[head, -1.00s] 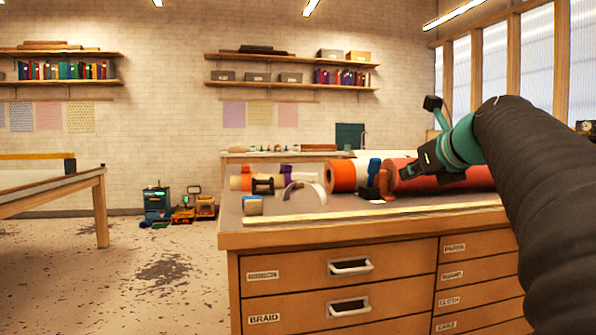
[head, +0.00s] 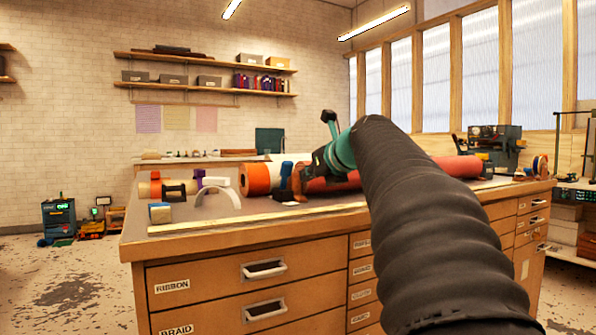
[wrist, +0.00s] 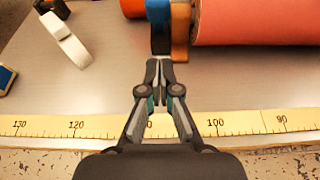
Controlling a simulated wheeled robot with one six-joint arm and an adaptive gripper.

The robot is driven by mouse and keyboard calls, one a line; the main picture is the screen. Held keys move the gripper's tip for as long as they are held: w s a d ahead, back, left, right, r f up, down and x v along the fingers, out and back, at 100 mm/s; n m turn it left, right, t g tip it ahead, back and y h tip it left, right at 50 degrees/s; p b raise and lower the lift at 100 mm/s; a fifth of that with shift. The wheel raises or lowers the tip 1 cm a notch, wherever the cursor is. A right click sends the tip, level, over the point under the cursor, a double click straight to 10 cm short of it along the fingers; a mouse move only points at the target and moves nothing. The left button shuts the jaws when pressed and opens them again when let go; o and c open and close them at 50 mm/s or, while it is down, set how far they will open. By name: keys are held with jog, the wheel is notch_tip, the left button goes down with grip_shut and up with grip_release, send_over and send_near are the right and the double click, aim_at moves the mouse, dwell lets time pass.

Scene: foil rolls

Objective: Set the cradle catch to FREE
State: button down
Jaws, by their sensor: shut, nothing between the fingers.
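A cradle holds the long red roll (head: 425,167) on the bench. Its end shows a brown-orange bracket (wrist: 181,30) with an upright blue piece (wrist: 160,14) beside it, dark at its lower end. The blue piece also shows in the head view (head: 286,169). I cannot tell which part is the catch or read any FREE mark. My gripper (wrist: 159,66) is shut and empty, its tips just in front of the blue piece's dark lower end; whether they touch is unclear. In the head view my arm hides part of the red roll.
A yellow measuring strip (wrist: 85,126) runs along the bench's front edge. A white curved band (wrist: 66,40), an orange-ended roll (head: 256,178) and a small blue block (head: 160,213) lie to the left. Bare grey bench top lies around my gripper. Drawers (head: 215,282) are below.

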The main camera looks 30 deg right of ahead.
aim_at(289, 171)
jog(key=x, duration=0.3)
jog(key=shift+w+f, duration=0.2)
jog(key=shift+w, duration=0.05)
jog(key=shift+w+r, duration=0.3)
jog(key=shift+w, duration=0.25)
jog(key=shift+w+r, duration=0.25)
jog(key=shift+w, duration=0.3)
jog(key=shift+w+a+r+p, duration=0.1)
jog(key=shift+w+r+p, duration=0.25)
jog(key=shift+w, duration=0.4)
jog(key=shift+r+p, duration=0.2)
jog(key=shift+p, duration=0.25)
